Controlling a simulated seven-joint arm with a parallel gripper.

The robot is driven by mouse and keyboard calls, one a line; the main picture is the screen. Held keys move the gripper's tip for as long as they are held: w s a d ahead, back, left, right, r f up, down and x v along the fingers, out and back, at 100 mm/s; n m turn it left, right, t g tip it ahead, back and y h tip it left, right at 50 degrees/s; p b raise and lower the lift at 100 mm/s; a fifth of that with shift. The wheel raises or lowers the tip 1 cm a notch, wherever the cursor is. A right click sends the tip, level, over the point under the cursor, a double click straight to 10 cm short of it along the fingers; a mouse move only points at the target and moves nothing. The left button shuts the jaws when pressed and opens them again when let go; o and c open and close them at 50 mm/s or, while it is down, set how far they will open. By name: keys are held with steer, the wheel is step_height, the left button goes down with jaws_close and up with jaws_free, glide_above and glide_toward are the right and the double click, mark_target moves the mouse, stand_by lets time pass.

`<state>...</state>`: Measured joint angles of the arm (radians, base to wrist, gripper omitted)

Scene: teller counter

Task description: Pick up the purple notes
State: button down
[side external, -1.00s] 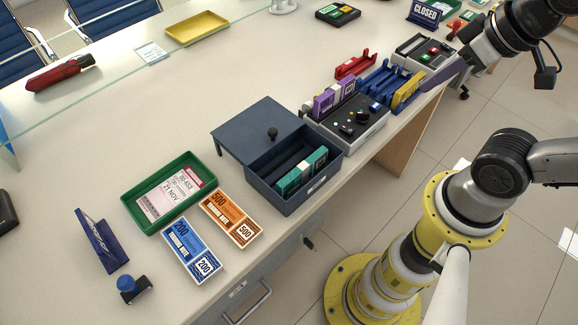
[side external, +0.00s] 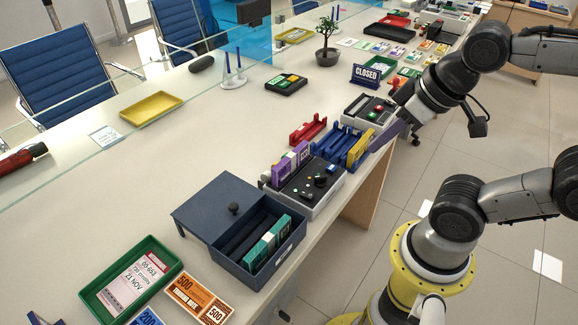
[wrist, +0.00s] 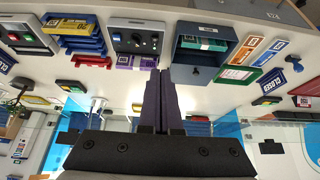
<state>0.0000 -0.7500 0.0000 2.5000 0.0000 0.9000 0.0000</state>
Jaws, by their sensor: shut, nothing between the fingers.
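The purple notes (side external: 291,160) are a bundle with a white band. They stand on edge at the back of a grey counting machine (side external: 322,204). The wrist view shows the purple notes (wrist: 137,62) just left of the fingertips in the picture, apart from them. My gripper (side external: 377,147) is shut and empty, with dark purplish fingers. It hangs by the counter's right edge, close to the yellow notes (side external: 359,150). Its closed fingertips (wrist: 161,73) show in the wrist view.
A blue rack (side external: 335,143) holds the yellow notes, beside a red rack (side external: 307,130). A dark blue open box (side external: 214,250) with teal notes stands before the counting machine. Another button machine (side external: 369,109) stands behind. The counter's left middle is clear.

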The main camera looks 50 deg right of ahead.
stand_by(0.3)
steer(key=c, duration=0.7)
jaws_free()
steer(key=w+r+m, duration=0.5)
steer(key=w+m, duration=0.2)
steer(key=m, duration=0.2)
steer(key=m+g, duration=0.5)
steer(key=m, duration=0.4)
glide_above(291, 155)
step_height(291, 155, down, 10)
steer(key=f, duration=0.1)
steer(key=shift+g, duration=0.3)
step_height(291, 155, down, 10)
steer(key=shift+s+d+f, duration=0.1)
steer(key=shift+d, duration=0.05)
steer(key=shift+f, duration=3.2)
